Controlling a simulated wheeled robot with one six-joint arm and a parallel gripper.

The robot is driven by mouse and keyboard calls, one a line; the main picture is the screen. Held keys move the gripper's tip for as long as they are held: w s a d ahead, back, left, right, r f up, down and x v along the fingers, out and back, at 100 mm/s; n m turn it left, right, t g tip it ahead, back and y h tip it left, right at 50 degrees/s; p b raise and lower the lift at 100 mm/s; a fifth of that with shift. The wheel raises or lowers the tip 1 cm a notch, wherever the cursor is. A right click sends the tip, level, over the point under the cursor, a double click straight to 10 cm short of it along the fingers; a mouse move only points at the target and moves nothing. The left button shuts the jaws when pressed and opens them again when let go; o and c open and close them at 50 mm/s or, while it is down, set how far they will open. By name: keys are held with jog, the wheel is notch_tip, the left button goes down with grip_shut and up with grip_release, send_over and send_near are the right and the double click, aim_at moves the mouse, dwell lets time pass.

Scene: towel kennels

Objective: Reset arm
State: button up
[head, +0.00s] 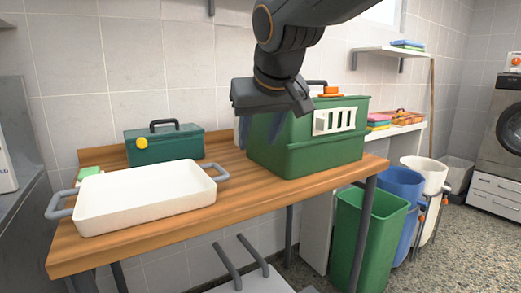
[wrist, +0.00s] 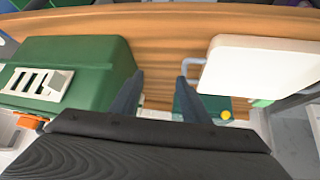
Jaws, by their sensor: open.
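My gripper (head: 261,125) hangs above the wooden table, in front of the left side of the green kennel (head: 306,140). Its two fingers also show in the wrist view (wrist: 158,92), spread apart with nothing between them. The kennel has a white barred vent and an orange latch on top. In the wrist view the kennel (wrist: 85,70) lies left of the fingers. I cannot tell whether a finger touches it.
A white tray (head: 145,200) with grey handles sits at the table's left. A small teal case (head: 164,144) with a yellow knob stands behind it. The wooden table (head: 225,207) is bare between tray and kennel. Green (head: 367,238), blue and white bins stand right of it.

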jog(key=s+d+f+m+g+h, duration=0.1)
jog(key=s+d+f+g, duration=0.35)
jog(key=s+f, duration=0.7)
jog(key=s+d+f+g, duration=0.3)
jog(key=s+d+f, duration=0.3)
jog(key=s+f, duration=0.55)
jog(key=w+d+r+m+h+p, duration=0.1)
jog(key=d+r+m+p, duration=0.2)
jog(key=d+r+p, duration=0.6)
jog(key=shift+r+p, duration=0.35)
jog(key=shift+p, duration=4.05)
jog(key=shift+d, duration=0.1)
